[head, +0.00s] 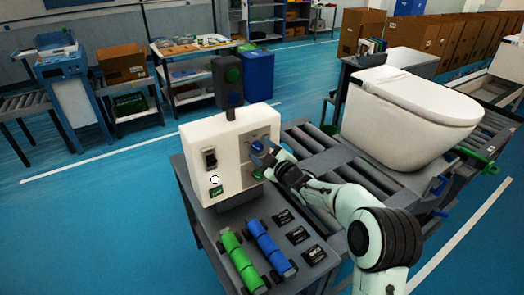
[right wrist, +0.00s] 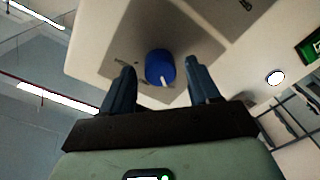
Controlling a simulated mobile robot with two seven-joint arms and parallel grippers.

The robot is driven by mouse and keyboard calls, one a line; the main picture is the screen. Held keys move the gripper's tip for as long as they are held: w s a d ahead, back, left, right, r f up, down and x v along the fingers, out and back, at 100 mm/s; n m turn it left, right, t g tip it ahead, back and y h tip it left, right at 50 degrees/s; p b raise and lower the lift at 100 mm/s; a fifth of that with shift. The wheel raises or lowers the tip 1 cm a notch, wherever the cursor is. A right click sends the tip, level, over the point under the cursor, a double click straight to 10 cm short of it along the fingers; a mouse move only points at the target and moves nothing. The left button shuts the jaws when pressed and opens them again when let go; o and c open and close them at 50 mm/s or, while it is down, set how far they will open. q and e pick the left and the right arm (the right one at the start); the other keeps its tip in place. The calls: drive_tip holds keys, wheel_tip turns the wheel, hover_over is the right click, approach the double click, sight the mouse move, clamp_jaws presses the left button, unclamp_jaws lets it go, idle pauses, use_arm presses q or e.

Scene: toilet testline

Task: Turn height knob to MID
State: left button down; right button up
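The blue height knob (right wrist: 160,68) with a white pointer mark sits on a grey plate on the white control box (head: 205,140). In the right wrist view the mark points down and slightly right; I cannot read any height labels. My right gripper (right wrist: 157,75) is open, with one dark blue finger on each side of the knob and a visible gap to both. In the head view the right gripper (head: 265,160) is at the box's right-hand face and partly covers the knob. My left gripper is not in view.
The box stands on a grey table with a green cylinder tool (head: 240,262) and a blue one (head: 270,248) in front. A white toilet (head: 405,115) rests on the roller conveyor (head: 320,165) to the right. A switch post (head: 228,85) rises behind the box.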

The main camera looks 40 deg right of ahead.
drive_tip(key=c, duration=0.9)
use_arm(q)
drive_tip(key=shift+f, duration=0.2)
use_arm(e)
drive_tip(key=shift+m, duration=0.4)
drive_tip(key=shift+f+m+b, duration=0.1)
drive_tip(key=shift+m+b, duration=0.3)
drive_tip(key=shift+m, duration=0.2)
drive_tip(key=m, duration=0.2)
drive_tip(key=shift+m+b, duration=0.3)
drive_tip(key=shift+m, duration=0.1)
drive_tip(key=m, duration=0.3)
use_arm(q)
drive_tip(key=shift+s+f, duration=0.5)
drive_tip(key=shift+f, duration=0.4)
use_arm(e)
drive_tip(key=shift+m, duration=1.5)
use_arm(q)
drive_tip(key=shift+b, duration=0.3)
use_arm(e)
drive_tip(key=shift+m, duration=0.3)
